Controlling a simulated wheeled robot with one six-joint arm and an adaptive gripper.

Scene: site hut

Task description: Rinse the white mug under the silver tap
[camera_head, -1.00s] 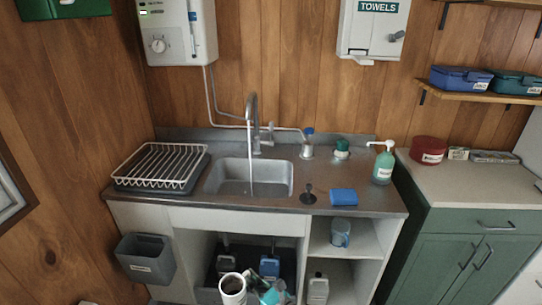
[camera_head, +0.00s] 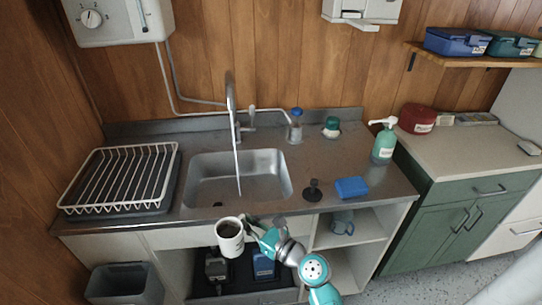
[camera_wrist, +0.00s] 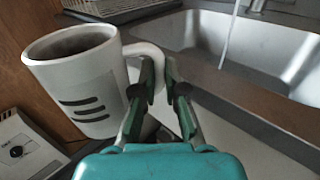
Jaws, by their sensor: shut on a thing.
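The white mug (camera_head: 229,236) has dark stripes on its side and a dark inside. It is upright in front of the sink's front edge, and it also shows in the wrist view (camera_wrist: 84,85). My gripper (camera_head: 252,228) is shut on the mug's handle, also seen in the wrist view (camera_wrist: 162,85). The silver tap (camera_head: 232,110) stands behind the sink basin (camera_head: 265,176). A thin stream of water (camera_head: 238,170) runs from it into the basin. The mug is apart from the stream.
A white dish rack (camera_head: 120,178) stands left of the basin. A black plug (camera_head: 312,190), a blue sponge (camera_head: 351,187) and a green soap bottle (camera_head: 384,142) are on the right.

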